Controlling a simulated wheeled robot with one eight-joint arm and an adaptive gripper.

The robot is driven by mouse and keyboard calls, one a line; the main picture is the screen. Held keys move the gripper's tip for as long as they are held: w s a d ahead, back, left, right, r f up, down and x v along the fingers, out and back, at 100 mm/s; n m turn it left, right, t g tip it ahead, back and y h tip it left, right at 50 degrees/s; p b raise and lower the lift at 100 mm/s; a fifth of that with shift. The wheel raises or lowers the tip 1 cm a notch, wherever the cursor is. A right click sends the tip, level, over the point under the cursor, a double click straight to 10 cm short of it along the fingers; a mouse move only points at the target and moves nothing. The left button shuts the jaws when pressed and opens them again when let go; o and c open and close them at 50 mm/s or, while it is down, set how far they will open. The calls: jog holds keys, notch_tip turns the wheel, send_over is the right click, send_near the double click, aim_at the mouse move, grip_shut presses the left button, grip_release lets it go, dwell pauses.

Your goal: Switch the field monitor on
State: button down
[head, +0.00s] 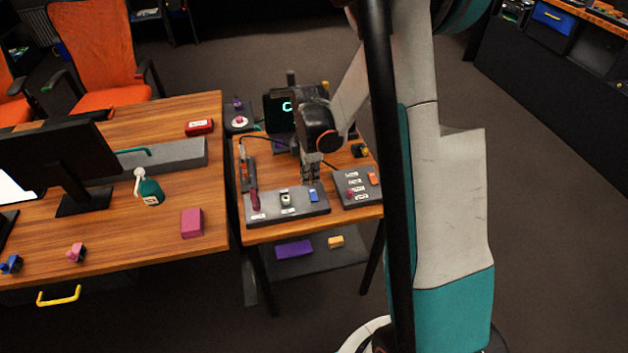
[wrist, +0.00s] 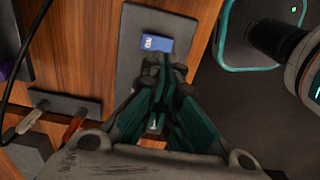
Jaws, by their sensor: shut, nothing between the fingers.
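The monitor (head: 277,108) is a dark screen at the back of the small wooden table, partly hidden by my arm; a bright teal letter-like mark shows on it. A grey panel (head: 268,216) at the table's front carries a magenta handle (head: 255,200), a white-and-black control (head: 285,199) and a blue switch (head: 314,195). In the wrist view the blue switch (wrist: 154,43) bears white letters that look like ON. My gripper (head: 311,181) is shut and empty, pointing down just behind the blue switch; I cannot tell whether it touches it.
A second dark panel (head: 346,203) with labels, an orange block (head: 372,178) and a magenta piece lies to the right. A cable and a small stand are at the left. A lower shelf holds purple and yellow items.

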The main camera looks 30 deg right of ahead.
notch_tip(320, 180, up, 8)
jog(key=p, duration=0.2)
jog(key=shift+s+a+f, duration=0.15)
jog(key=shift+s+a, duration=0.2)
jog(key=shift+s, duration=0.1)
jog(key=s+a+r+m+t, duration=0.2)
jog(key=s+a+r+m, duration=0.1)
jog(key=r, duration=0.3)
jog(key=s+a+r+m+t, duration=0.1)
jog(key=s+a+r+m, duration=0.2)
jog(key=r, duration=0.3)
jog(key=s+a+r+m+t, duration=0.2)
jog(key=s+m, duration=0.2)
jog(key=s, duration=0.2)
jog(key=s+a+r+m+t, duration=0.2)
jog(key=s+a+r+m, duration=0.1)
jog(key=s+m, duration=0.1)
jog(key=shift+s+r+m, duration=0.25)
jog(key=shift+s+m, duration=0.15)
jog(key=shift+s, duration=0.5)
